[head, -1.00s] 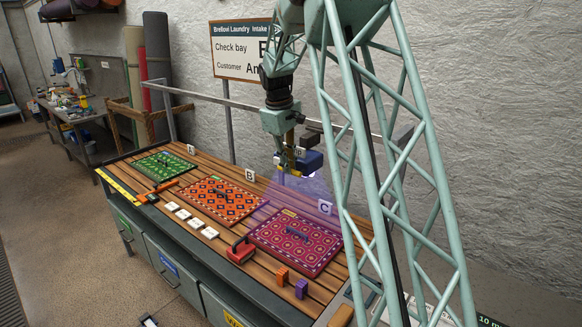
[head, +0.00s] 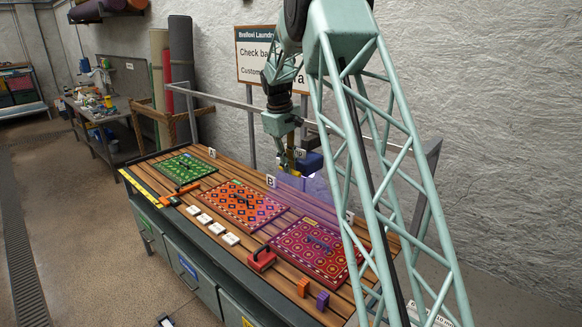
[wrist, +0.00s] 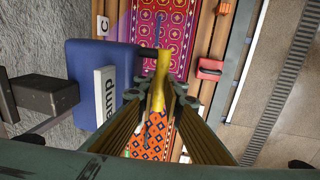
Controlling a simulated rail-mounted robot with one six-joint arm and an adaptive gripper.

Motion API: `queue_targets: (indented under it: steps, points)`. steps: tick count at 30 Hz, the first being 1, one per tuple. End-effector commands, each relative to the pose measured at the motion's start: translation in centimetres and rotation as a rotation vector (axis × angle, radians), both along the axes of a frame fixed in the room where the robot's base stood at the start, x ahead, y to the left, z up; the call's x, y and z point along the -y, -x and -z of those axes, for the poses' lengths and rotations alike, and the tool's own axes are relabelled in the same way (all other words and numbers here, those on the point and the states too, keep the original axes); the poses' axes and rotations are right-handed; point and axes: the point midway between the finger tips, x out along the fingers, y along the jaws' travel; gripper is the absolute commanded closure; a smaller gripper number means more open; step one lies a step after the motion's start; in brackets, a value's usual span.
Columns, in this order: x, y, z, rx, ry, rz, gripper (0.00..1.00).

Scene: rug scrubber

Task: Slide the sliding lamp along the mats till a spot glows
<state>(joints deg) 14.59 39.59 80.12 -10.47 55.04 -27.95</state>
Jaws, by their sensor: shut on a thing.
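The sliding lamp (head: 313,161) is a dark blue block on the rail behind the table, and it casts a violet beam down toward the mats. In the wrist view the lamp (wrist: 75,70) has a white "lamp" label and a yellow handle (wrist: 159,80). My gripper (head: 291,163) is shut on this handle; its fingers (wrist: 158,105) show in the wrist view. The green mat (head: 178,166), orange mat (head: 228,207) and magenta mat (head: 300,262) lie in a row. Violet tint covers the orange mat's right part. I cannot make out a glowing spot.
The rail (head: 228,101) runs behind the table. Sign B (head: 270,181) stands at the back. My arm hides the table's right end.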

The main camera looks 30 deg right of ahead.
Motion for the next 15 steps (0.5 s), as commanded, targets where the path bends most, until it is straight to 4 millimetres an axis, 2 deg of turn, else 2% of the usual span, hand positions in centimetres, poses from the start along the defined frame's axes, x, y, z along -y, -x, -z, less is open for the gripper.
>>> queue_targets:
  steps: [6,7,8,15]
  points:
    - [0.01,-0.02,-0.04,0.001,0.001,0.000,1.00]
    - [0.01,-0.02,-0.04,0.001,0.001,0.000,0.89]
    - [0.00,-0.02,-0.04,0.001,0.001,0.000,0.86]
    - [-0.01,0.00,-0.03,0.001,0.000,0.000,0.85]
